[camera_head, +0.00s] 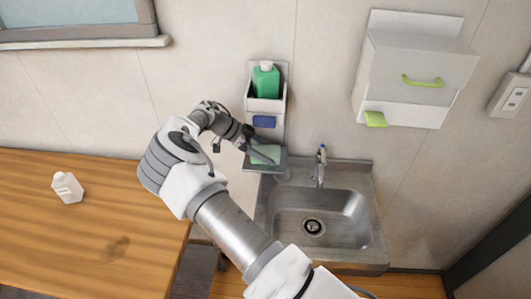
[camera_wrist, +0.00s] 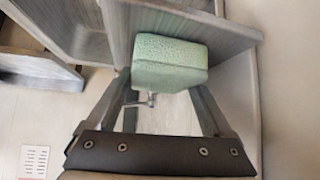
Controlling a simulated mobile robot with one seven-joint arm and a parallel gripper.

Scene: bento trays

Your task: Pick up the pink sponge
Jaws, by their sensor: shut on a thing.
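A pale green sponge (camera_head: 265,154) sits at the small grey shelf (camera_head: 262,168) beside the sink. No pink sponge shows in either view. My gripper (camera_head: 258,150) reaches in from the left and is shut on the green sponge. In the wrist view the green sponge (camera_wrist: 170,62) is between the two fingers of my gripper (camera_wrist: 163,85), against or just in front of a grey panel. I cannot tell whether it still touches the shelf.
A wall caddy above holds a green bottle (camera_head: 266,80) and has a blue piece (camera_head: 264,121) on its front. The steel sink (camera_head: 362,215) and tap (camera_head: 321,165) are to the right. A white box (camera_head: 415,70) hangs on the wall. A white bottle (camera_head: 67,187) stands on the wooden counter (camera_head: 90,245).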

